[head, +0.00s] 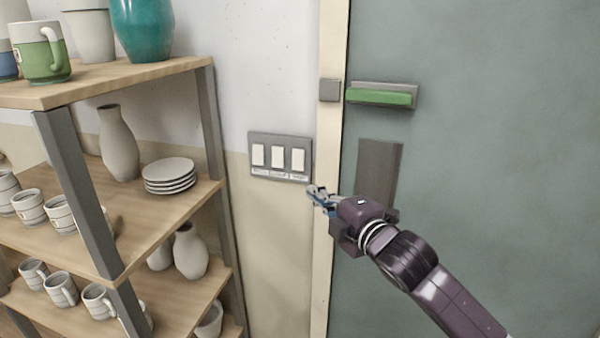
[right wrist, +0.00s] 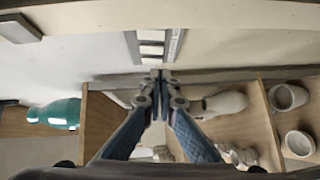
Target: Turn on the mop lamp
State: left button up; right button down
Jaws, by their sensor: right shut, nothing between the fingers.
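A grey switch panel (head: 280,177) with three white rocker switches is fixed to the wall between the shelf and the door frame. The left switch (head: 258,155), middle switch (head: 278,157) and right switch (head: 298,160) each have a small label below, too small to read. My right gripper (head: 314,190) is in front of the door frame, just below and right of the panel, apart from it. It is shut and empty, as the right wrist view (right wrist: 160,75) shows, with the panel (right wrist: 152,45) beyond its fingertips. My left gripper is not in view. No lamp shows.
A wooden shelf (head: 150,75) with mugs, vases and stacked plates (head: 169,176) stands at the left. A green door (head: 480,150) with a green push bar (head: 380,97) is at the right. The wall below the panel is bare.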

jog(key=shift+w+d+f, duration=0.1)
jog(key=shift+w+d, duration=0.05)
jog(key=p, duration=0.3)
send_near(293, 168)
jog(key=w+a, duration=0.1)
jog(key=a, duration=0.3)
jog(key=shift+w+d+f+p, duration=0.1)
jog(key=shift+w+d+p, duration=0.2)
jog(key=shift+w, duration=0.7)
jog(key=shift+w+d+f+p, duration=0.1)
jog(key=shift+w+d, duration=0.3)
jog(key=shift+w, duration=0.65)
